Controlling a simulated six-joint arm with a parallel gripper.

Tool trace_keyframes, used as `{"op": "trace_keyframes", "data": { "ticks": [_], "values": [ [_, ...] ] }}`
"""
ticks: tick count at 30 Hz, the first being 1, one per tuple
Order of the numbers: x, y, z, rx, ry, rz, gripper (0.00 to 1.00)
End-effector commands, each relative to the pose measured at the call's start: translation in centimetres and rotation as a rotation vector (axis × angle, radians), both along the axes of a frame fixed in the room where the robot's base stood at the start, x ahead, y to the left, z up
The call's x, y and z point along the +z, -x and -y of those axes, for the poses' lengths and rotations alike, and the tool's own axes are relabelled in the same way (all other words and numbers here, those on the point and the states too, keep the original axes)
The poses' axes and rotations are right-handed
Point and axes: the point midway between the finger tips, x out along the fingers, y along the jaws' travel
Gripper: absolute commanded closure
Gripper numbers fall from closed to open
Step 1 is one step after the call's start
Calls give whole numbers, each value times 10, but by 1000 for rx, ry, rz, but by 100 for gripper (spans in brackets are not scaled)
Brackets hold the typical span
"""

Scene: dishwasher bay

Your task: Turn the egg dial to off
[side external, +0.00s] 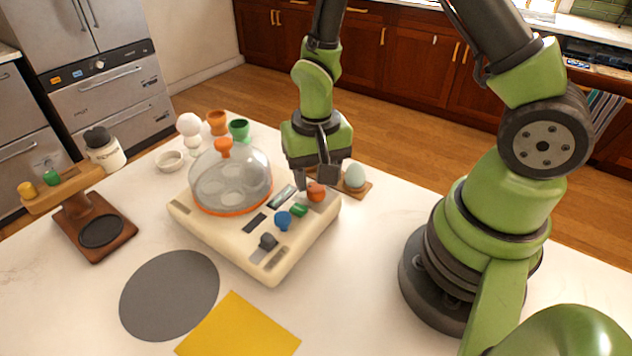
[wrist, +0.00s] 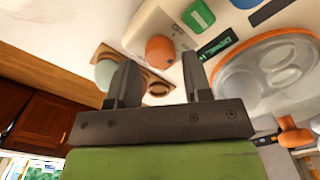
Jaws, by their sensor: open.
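A cream egg cooker (side external: 225,244) stands on the white counter with a clear dome lid (side external: 230,180) rimmed in orange. My gripper (side external: 318,178) is open, just above the orange dial and pointing down. In the wrist view the orange dial (wrist: 160,48) shows between and beyond the two fingertips (wrist: 160,66), with nothing held. Contact cannot be told. A blue knob (side external: 284,220), a green button (side external: 298,210) and a dark lever (side external: 268,242) sit on the panel.
A pale egg (side external: 355,176) in a wooden holder stands close right of the gripper. A small lit display (wrist: 218,43) shows on the panel. Egg cups (side external: 239,130), a wooden stand (side external: 95,226), a grey mat (side external: 170,295) and a yellow cloth (side external: 238,328) surround the cooker.

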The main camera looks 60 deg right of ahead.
Motion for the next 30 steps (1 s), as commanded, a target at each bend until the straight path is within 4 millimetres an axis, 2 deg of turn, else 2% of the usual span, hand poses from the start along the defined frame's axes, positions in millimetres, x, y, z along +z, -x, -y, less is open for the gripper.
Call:
{"op": "trace_keyframes", "data": {
  "ticks": [6, 16, 20, 21, 30],
  "values": [
    [-20, 0, 0, -1, 0, -1, 55],
    [-22, 0, 0, 0, 0, 1, 55],
    [-22, 0, 0, 0, 1, 1, 85],
    [-22, 0, 0, 0, 1, 1, 89],
    [-22, 0, 0, 29, 0, 0, 89]
  ]
}}
